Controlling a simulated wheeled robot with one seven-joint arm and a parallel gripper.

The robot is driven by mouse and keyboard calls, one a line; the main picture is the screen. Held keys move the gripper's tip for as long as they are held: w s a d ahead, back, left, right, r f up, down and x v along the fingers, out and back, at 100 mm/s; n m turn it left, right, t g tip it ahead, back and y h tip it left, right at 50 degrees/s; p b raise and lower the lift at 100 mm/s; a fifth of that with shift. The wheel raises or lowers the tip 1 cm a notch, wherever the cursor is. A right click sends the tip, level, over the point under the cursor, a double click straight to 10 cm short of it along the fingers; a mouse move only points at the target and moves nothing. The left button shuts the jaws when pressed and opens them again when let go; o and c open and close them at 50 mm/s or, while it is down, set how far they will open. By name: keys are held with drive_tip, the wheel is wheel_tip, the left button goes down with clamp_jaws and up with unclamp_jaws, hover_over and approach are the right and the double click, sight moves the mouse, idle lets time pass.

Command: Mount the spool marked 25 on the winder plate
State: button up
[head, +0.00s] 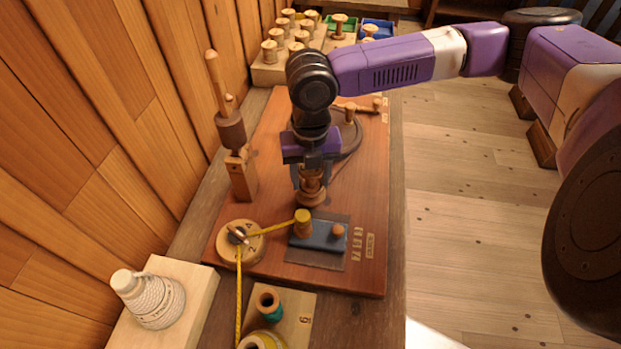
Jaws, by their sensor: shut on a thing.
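My gripper (310,174) points down over the reddish-brown board and is shut on a turned wooden spool (312,194). The fingers hide the spool's upper part, and I cannot read a number on it. The spool is just behind a small blue plate (322,238) on a dark square of the board. The blue plate carries a yellow-topped wooden post (302,222) on its left and a short wooden peg (339,230) on its right. I cannot tell which part is the winder plate, or whether the spool touches the board.
Several wooden spools (306,28) stand on a block at the back, near green and blue bins (378,27). A tall wooden post (232,130) rises left of my gripper. A round dial (241,240) with yellow tape is front left. A rope cone (150,298) stands further left.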

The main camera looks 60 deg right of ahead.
drive_tip(key=shift+f, duration=0.3)
drive_tip(key=shift+p, duration=0.35)
idle(1.1)
drive_tip(key=shift+f+b, duration=0.4)
drive_tip(key=shift+f, duration=0.2)
idle(0.4)
drive_tip(key=o, duration=1.1)
